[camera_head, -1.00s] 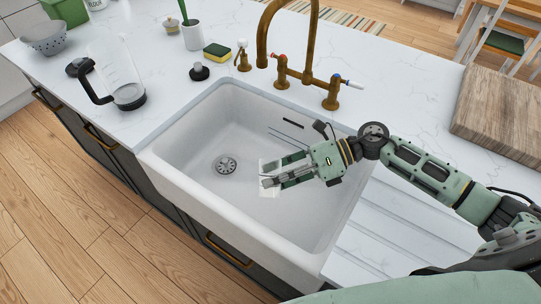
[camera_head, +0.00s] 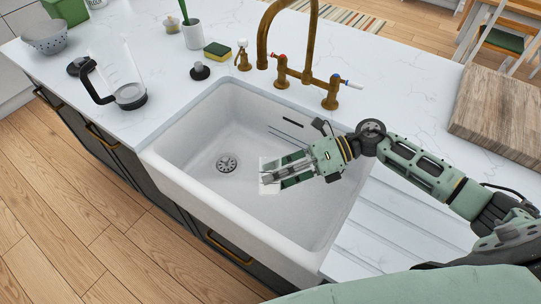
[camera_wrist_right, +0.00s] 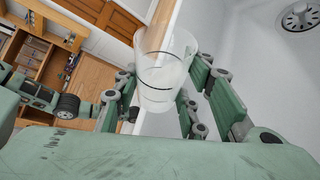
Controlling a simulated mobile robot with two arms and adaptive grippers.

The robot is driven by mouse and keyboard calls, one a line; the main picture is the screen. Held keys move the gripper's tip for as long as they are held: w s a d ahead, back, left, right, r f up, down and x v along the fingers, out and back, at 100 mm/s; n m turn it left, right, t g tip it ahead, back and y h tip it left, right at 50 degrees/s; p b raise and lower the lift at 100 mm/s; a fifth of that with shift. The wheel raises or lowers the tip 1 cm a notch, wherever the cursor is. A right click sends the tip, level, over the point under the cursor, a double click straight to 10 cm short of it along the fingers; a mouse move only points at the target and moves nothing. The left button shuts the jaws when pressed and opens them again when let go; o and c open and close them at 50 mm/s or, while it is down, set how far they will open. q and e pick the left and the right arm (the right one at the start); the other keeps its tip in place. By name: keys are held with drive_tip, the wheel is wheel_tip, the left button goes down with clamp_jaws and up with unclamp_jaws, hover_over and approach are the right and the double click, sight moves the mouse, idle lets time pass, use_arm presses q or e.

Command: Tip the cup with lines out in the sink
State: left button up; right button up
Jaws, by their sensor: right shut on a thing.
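The cup with lines (camera_wrist_right: 165,68) is clear, with dark lines around it. In the right wrist view it sits between the fingers of my right gripper (camera_wrist_right: 165,85), which is shut on it. In the head view the right gripper (camera_head: 282,172) holds the cup (camera_head: 268,177) over the white sink (camera_head: 190,160), right of the drain (camera_head: 226,163). The cup is hard to make out there, and its tilt is unclear. I see no contents in it. My left gripper is not in view.
A brass tap (camera_head: 300,70) stands behind the sink. A glass jug (camera_head: 122,80), a dark stopper (camera_head: 200,70) and a sponge (camera_head: 217,52) are on the left counter. A wooden board (camera_head: 500,118) lies at the right. The left part of the basin is clear.

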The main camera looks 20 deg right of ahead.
sight(280, 160)
drive_tip(key=shift+w+r+m+g+y+p, duration=0.1)
drive_tip(key=shift+r+m+g+y+p, duration=0.65)
drive_tip(key=shift+m+p, duration=0.55)
idle(1.0)
drive_tip(key=shift+w+d+r+m+b, duration=0.3)
drive_tip(key=shift+w+r+m+b, duration=0.1)
drive_tip(key=shift+w+m+b, duration=0.35)
idle(0.6)
drive_tip(key=shift+w+r+m+g+y+b, duration=0.15)
drive_tip(key=shift+r+m+g+y+b, duration=0.35)
drive_tip(key=shift+m, duration=0.25)
idle(0.9)
